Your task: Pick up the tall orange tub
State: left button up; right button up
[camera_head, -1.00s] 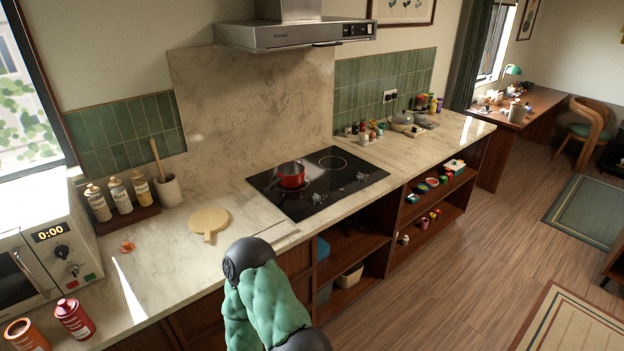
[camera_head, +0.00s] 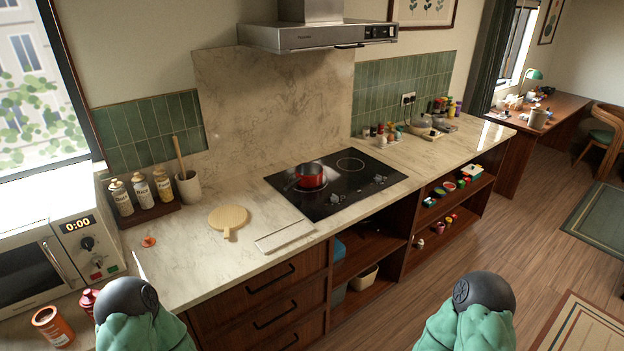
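An orange tub (camera_head: 53,326) with a pale label and a dark top stands on the counter at the bottom left, in front of the microwave. A red bottle (camera_head: 88,300) stands just to its right, partly hidden by my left arm. Only upper parts of my two arms show, in green padded covers with dark joints, at the bottom left and bottom right. Neither gripper is in view, so I cannot see their fingers or whether they hold anything.
The microwave (camera_head: 58,258) stands behind the tub. A rack with several bottles (camera_head: 143,192), a utensil crock (camera_head: 188,187), a round wooden board (camera_head: 228,217) and a hob with a red pot (camera_head: 310,176) line the counter (camera_head: 190,270). Open floor lies to the right.

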aim_at(48, 320)
jog(key=u, duration=1)
jog(key=i+j+u, duration=0.4)
jog(key=i+u, duration=0.35)
jog(key=i+j, duration=0.05)
jog(key=i, duration=0.05)
